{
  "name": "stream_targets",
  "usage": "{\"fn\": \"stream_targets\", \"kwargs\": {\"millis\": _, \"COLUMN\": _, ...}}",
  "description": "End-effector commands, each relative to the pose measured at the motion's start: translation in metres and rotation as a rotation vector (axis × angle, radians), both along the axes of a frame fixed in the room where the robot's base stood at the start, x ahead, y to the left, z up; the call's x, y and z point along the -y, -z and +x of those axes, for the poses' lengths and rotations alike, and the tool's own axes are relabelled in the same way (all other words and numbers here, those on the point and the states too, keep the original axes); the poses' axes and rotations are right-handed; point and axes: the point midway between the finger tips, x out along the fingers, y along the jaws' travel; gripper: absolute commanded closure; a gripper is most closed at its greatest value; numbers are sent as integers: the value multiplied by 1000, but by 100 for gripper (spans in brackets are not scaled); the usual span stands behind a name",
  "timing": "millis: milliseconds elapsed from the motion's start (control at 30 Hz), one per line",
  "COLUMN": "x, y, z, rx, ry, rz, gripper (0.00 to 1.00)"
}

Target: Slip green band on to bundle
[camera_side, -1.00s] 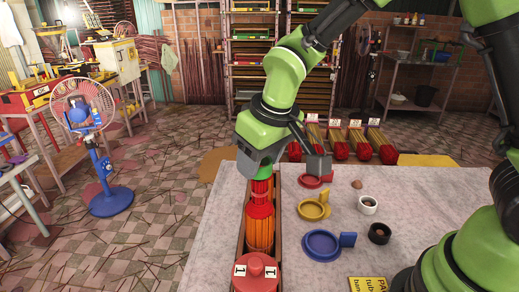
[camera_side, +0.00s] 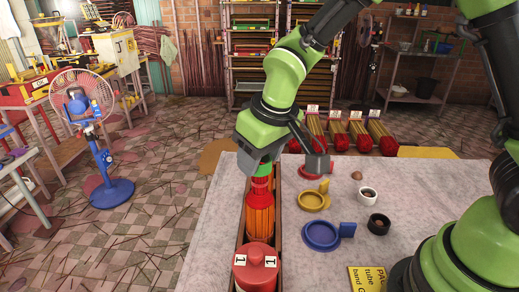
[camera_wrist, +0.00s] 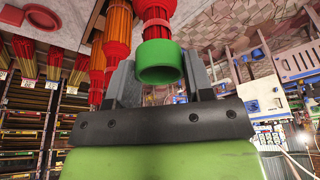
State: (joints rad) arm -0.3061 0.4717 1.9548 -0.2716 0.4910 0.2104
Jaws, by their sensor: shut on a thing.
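My gripper (camera_side: 258,160) is over the far part of a long wooden trough (camera_side: 278,205) in the side view. In the wrist view the green band (camera_wrist: 160,62) sits between my gripper's two grey fingers (camera_wrist: 160,80), which are shut on it. The band also shows as green just below my gripper in the side view (camera_side: 263,170). A red-ended bundle of orange sticks (camera_side: 260,222) lies in the trough. A red end (camera_wrist: 156,28) is right at the band in the wrist view; I cannot tell how far it is inside.
A red capped piece labelled 1 (camera_side: 256,265) closes the trough's near end. Blue (camera_side: 321,236), yellow (camera_side: 312,201) and red (camera_side: 316,172) ring-shaped pieces with tabs lie to the right.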

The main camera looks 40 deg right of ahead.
Motion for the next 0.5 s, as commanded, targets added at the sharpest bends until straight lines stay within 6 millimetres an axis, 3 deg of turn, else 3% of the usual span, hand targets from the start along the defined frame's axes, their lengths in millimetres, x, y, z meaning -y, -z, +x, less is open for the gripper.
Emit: {"fn": "stream_targets", "kwargs": {"millis": 500, "x": 0, "y": 17, "z": 0, "rx": 0, "ry": 0, "rz": 0, "gripper": 66}}
